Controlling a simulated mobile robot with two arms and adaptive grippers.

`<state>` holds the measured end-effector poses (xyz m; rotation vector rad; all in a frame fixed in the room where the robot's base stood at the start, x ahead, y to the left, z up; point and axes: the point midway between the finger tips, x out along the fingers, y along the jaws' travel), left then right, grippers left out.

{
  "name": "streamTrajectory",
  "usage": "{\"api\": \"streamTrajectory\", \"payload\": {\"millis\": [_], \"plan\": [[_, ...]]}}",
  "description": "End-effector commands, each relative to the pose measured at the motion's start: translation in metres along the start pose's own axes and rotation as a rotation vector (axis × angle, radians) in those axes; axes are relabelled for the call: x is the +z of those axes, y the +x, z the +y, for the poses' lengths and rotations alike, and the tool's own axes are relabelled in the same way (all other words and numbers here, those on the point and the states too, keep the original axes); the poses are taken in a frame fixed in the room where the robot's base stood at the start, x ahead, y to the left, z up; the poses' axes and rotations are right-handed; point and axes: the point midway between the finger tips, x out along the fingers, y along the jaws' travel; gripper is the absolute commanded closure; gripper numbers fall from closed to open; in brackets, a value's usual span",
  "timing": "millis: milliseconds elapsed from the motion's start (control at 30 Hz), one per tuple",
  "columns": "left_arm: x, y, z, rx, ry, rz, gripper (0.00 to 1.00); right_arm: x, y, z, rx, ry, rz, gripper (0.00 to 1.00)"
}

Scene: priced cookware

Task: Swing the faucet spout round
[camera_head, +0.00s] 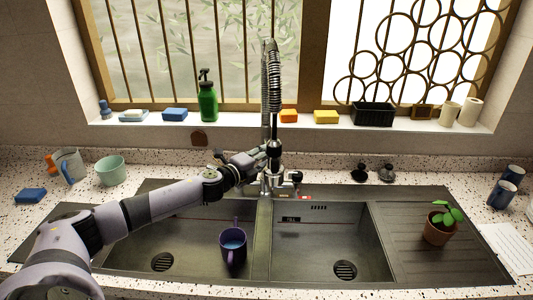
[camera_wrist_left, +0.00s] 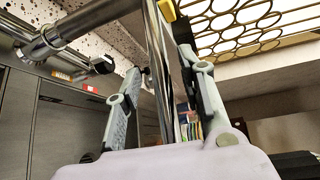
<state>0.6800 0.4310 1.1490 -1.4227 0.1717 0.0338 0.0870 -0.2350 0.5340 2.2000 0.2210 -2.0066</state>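The chrome faucet has a tall column, a coiled spring spout (camera_head: 275,85) and a dark spray head (camera_head: 273,149) hanging above the sink divider. My left gripper (camera_head: 258,158) reaches in from the left at the faucet, at about spray-head height. In the left wrist view, the two fingers of my left gripper (camera_wrist_left: 163,68) stand apart on either side of a shiny metal faucet tube (camera_wrist_left: 157,50). Gaps show beside the tube, so the gripper looks open around it. Whether a finger touches it is hard to tell. My right gripper is not in view.
A purple mug (camera_head: 233,248) stands in the left basin (camera_head: 190,255). The right basin (camera_head: 318,245) is empty. A potted plant (camera_head: 438,225) stands on the drainboard. A green soap bottle (camera_head: 208,100) and sponges line the windowsill. Cups stand on the counter at both sides.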

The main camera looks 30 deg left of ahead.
Motion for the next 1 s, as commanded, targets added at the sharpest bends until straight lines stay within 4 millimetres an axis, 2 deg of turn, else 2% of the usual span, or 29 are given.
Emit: {"api": "streamTrajectory", "payload": {"millis": [133,400,933,1000], "plan": [[-0.0003,0.0064,-0.0006,0.000,0.001,0.000,0.64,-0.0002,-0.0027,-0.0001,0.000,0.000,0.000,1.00],[-0.0003,0.0069,0.0002,0.000,0.001,0.000,0.64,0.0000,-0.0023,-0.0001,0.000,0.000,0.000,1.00],[-0.0002,0.0067,0.0002,0.001,0.001,0.000,1.00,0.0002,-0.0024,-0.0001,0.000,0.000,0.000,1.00],[-0.0002,0.0067,0.0003,0.001,0.001,0.000,1.00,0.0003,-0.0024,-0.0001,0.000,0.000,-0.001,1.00]]}}
